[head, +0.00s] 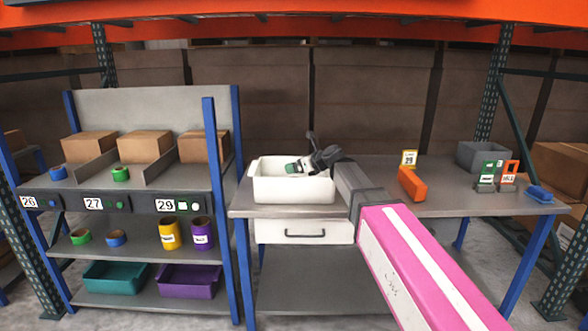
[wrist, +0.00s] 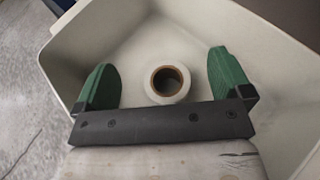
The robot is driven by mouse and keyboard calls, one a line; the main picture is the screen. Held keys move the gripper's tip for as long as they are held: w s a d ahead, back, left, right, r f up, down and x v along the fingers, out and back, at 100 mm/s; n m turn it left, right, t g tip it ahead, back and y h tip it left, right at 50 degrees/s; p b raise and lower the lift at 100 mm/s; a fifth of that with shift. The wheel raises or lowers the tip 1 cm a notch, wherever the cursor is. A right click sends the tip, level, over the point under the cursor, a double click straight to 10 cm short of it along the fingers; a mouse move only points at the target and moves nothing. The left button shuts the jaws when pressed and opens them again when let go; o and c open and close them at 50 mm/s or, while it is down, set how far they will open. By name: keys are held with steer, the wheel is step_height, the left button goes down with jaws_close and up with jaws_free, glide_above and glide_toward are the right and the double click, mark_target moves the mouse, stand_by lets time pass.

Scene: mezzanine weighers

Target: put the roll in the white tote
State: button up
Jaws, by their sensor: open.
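The white tote (head: 293,188) stands on the left part of the workbench. It fills most of the wrist view (wrist: 275,60). The white roll (wrist: 149,84), with a brown core, lies inside the tote with its hole facing the camera. The tote's wall hides the roll in the head view.
A shelf (head: 140,189) with boxes, rolls and bins stands left.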

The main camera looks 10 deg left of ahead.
steer(key=v, duration=0.9)
steer(key=shift+s+r, duration=0.1)
